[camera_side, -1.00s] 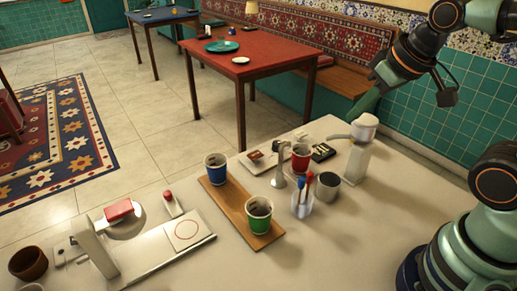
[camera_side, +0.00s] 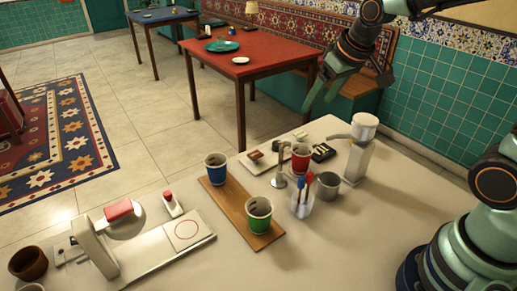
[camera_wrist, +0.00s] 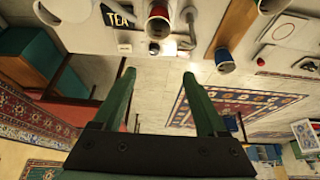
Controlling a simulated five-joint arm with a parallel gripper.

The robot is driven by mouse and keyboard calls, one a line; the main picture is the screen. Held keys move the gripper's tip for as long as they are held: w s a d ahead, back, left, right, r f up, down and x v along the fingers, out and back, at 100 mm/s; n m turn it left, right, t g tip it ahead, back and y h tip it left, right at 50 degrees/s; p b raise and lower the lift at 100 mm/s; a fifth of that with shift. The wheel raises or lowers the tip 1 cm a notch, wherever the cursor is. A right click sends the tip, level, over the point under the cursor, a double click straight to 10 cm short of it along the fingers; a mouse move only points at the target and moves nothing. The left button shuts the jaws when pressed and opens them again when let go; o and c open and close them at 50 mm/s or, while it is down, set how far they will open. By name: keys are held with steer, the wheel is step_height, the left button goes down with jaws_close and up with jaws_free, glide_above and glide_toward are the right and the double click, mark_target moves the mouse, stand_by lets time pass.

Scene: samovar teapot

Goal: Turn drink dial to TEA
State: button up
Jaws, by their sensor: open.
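My gripper (camera_side: 346,93) is open and empty, in the air above the far edge of the pale counter. Its two green fingers are spread apart in the wrist view (camera_wrist: 160,75). A small dark card (camera_side: 323,152) lies on the counter behind the red cup; in the wrist view the card (camera_wrist: 118,15) reads TEA. A pale panel (camera_side: 252,165) with brown and reddish pieces lies left of the card. I cannot make out clearly which part is the drink dial. My gripper touches none of these.
A white-topped dispenser (camera_side: 357,155), a grey metal cup (camera_side: 327,187), a red cup (camera_side: 301,157) and a clear holder with stirrers (camera_side: 302,207) crowd the counter's right. Blue (camera_side: 216,168) and green (camera_side: 259,213) cups stand on a wooden board. The front right counter is bare.

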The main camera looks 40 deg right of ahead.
glide_toward(278, 143)
steer(key=shift+g, duration=0.4)
steer(key=x, duration=0.8)
steer(key=shift+w+f, duration=0.25)
steer(key=shift+w, duration=0.25)
